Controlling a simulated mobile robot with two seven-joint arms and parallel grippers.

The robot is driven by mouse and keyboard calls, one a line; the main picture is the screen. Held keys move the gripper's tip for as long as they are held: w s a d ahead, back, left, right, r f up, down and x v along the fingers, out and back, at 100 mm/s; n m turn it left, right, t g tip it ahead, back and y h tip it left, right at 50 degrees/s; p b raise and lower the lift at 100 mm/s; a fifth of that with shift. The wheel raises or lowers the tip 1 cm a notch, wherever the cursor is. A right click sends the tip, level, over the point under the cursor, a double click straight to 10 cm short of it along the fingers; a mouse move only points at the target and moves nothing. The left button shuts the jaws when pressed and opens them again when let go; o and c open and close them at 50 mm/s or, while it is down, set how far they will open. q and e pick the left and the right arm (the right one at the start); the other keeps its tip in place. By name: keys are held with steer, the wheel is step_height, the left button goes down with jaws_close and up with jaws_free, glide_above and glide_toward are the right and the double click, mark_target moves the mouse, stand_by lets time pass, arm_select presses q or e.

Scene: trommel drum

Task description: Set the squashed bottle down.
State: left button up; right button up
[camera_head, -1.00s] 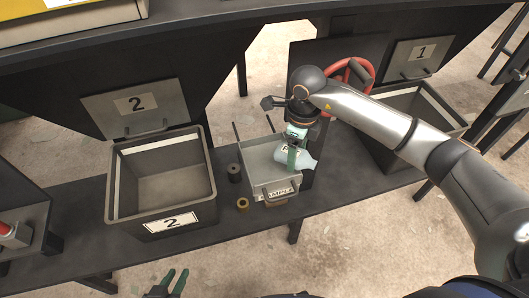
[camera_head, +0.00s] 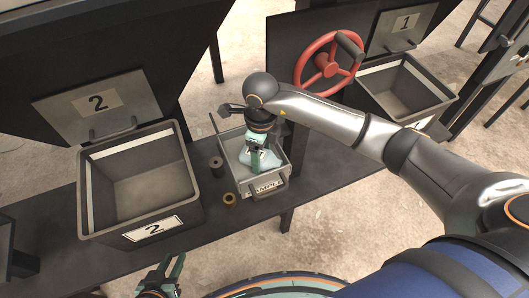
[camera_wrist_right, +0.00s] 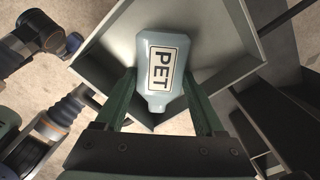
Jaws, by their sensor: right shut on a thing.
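The pale blue squashed bottle (camera_head: 268,160) is low inside the grey sample tray (camera_head: 242,180), partly hidden by my right gripper (camera_head: 257,148) from above. In the right wrist view the bottle (camera_wrist_right: 162,70) shows its "PET" label, its neck toward the gripper, with the grey tray (camera_wrist_right: 240,62) behind it. My right gripper is shut on the bottle. Whether the bottle touches the tray floor I cannot tell. My left gripper (camera_head: 166,270) is open and empty at the bottom of the head view, away from the tray.
An open bin marked 2 (camera_head: 186,190) stands left of the tray, and a bin marked 1 (camera_head: 437,106) at the right. A dark spool (camera_head: 216,166) and a brass ring (camera_head: 229,200) sit beside the tray. A red handwheel (camera_head: 318,70) is behind the arm.

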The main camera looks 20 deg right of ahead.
steer(key=shift+a+r, duration=0.1)
steer(key=shift+r, duration=0.05)
steer(key=o, duration=0.9)
steer(key=shift+f, duration=0.25)
arm_select(q)
steer(key=shift+s+a+f, duration=0.2)
steer(key=shift+s+a, duration=0.1)
arm_select(e)
steer(key=o, duration=0.4)
steer(key=shift+r, duration=0.1)
step_height(320, 180, up, 6)
steer(key=p, duration=0.4)
steer(key=shift+r+p, duration=0.25)
steer(key=shift+p, duration=0.15)
arm_select(q)
steer(key=s+a+r+y+p, duration=0.1)
steer(key=a+r+p, duration=0.2)
steer(key=r, duration=0.2)
steer(key=shift+s+a+r+n+p, duration=0.2)
steer(key=shift+s+a+n+p, duration=0.05)
steer(key=shift+n+p, duration=0.15)
arm_select(e)
step_height(320, 180, up, 6)
steer(key=shift+f, duration=0.1)
